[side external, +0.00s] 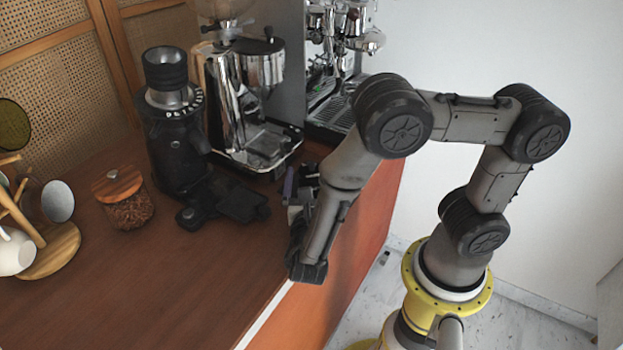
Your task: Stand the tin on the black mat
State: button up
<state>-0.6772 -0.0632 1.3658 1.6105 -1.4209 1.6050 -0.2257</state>
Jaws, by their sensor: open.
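My gripper (298,205) is at the counter's right edge, in front of the espresso machines, and is open. Its fingers are small and partly hidden by my own wrist. No other tin is clearly visible.
A black grinder (174,140) and a chrome grinder (228,100) stand behind, with an espresso machine (335,95) at the back. A wooden-lidded jar (124,204) and a mug stand (50,250) are at left. The front of the wooden counter (170,290) is clear.

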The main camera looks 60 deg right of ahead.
jog(key=shift+r, duration=0.15)
jog(key=shift+s+a, duration=0.1)
jog(key=shift+a, duration=0.15)
jog(key=v, duration=1.1)
jog(key=shift+s+a, duration=0.1)
jog(key=shift+d+r+m+g, duration=0.2)
jog(key=shift+r+m+g, duration=0.05)
jog(key=shift+m+g, duration=0.15)
jog(key=s+d+r+m+g+y, duration=0.6)
jog(key=d+m+g+y, duration=0.25)
jog(key=m, duration=0.45)
jog(key=s+a+r+m+t+y, duration=0.1)
jog(key=s+r+m+t+y, duration=0.2)
jog(key=r+m+t+y, duration=0.3)
jog(key=r+m+y, duration=0.1)
jog(key=m, duration=0.3)
jog(key=shift+s+r, duration=0.25)
jog(key=shift+s, duration=0.05)
